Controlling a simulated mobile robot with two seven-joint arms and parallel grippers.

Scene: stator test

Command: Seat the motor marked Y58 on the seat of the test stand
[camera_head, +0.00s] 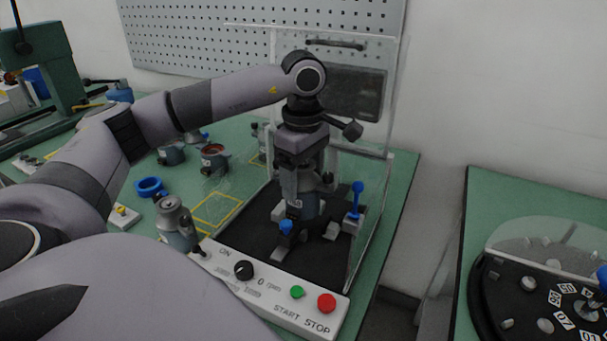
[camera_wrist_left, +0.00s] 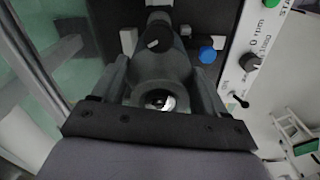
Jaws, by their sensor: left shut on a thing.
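My left gripper (camera_head: 303,190) points down over the test stand and is shut on a dark grey motor (camera_head: 308,207). The motor is upright, with a small white label too small to read here. In the left wrist view the motor (camera_wrist_left: 157,72) lies between the two fingers. The test stand has a black base (camera_head: 258,240), with grey blocks and blue-knobbed clamps (camera_head: 356,198) around the motor. The seat under the motor is hidden, so I cannot tell whether the motor touches it. My right gripper is not in view.
A clear guard (camera_head: 375,215) stands right of and behind the stand. A control box (camera_head: 270,287) with knob and buttons lies in front. A grey motor (camera_head: 175,222), a blue ring (camera_head: 150,187) and other motors (camera_head: 213,158) stand left. A black dial plate (camera_head: 505,300) is at right.

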